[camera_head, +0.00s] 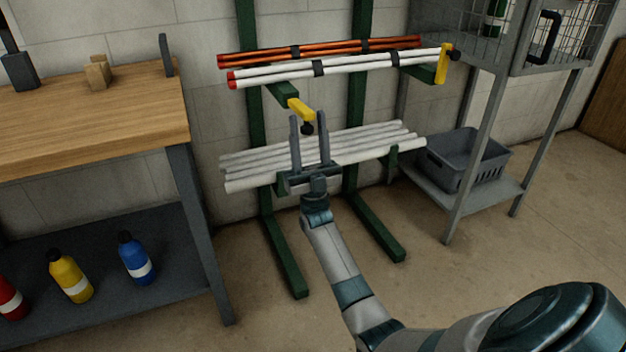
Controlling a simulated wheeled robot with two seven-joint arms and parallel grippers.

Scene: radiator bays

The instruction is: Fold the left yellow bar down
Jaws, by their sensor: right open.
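The left yellow bar (301,109) is at the front end of a green rack arm (284,94), below the upper bundles of tubes. It is not upright like the right one; it slants a little down to the right, with a black knob (307,129) under its lower end. My right gripper (309,119) is open and empty, its two grey fingers pointing up on either side of the knob. I cannot tell whether they touch it. The right yellow bar (442,64) stands upright at the right arm's end, with a black knob (454,55). My left gripper is out of view.
White tubes with red ends (330,68) and orange tubes (345,47) lie on the upper arms. Bare white tubes (240,173) lie on the lower arms, behind my gripper. A workbench (90,115) stands left; a wire cage stand with a grey crate (455,165) stands right.

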